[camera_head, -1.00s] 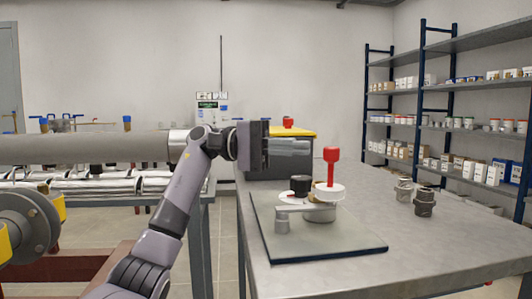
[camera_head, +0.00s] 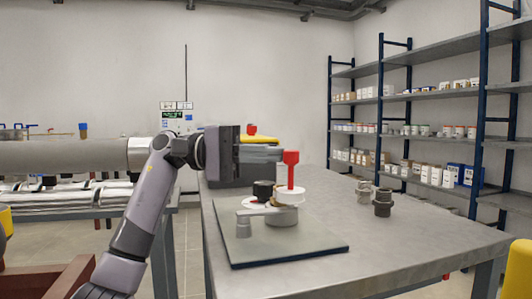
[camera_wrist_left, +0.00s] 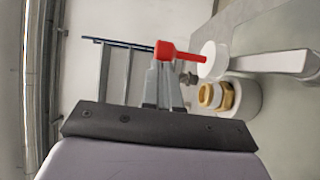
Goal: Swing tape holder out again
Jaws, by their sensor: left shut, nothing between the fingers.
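The tape holder fixture stands on a dark-edged grey plate (camera_head: 315,246) on the table. In the left wrist view, the red handle (camera_wrist_left: 178,51) lies across the closed tips, with the white disc (camera_wrist_left: 213,60) and a brass-coloured ring (camera_wrist_left: 227,97) to the right. My right gripper is not in view.
A grey bin with a yellow lid (camera_head: 262,139) stands behind my left gripper. The table's right side (camera_head: 420,235) is clear. Shelves (camera_head: 430,95) line the right wall.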

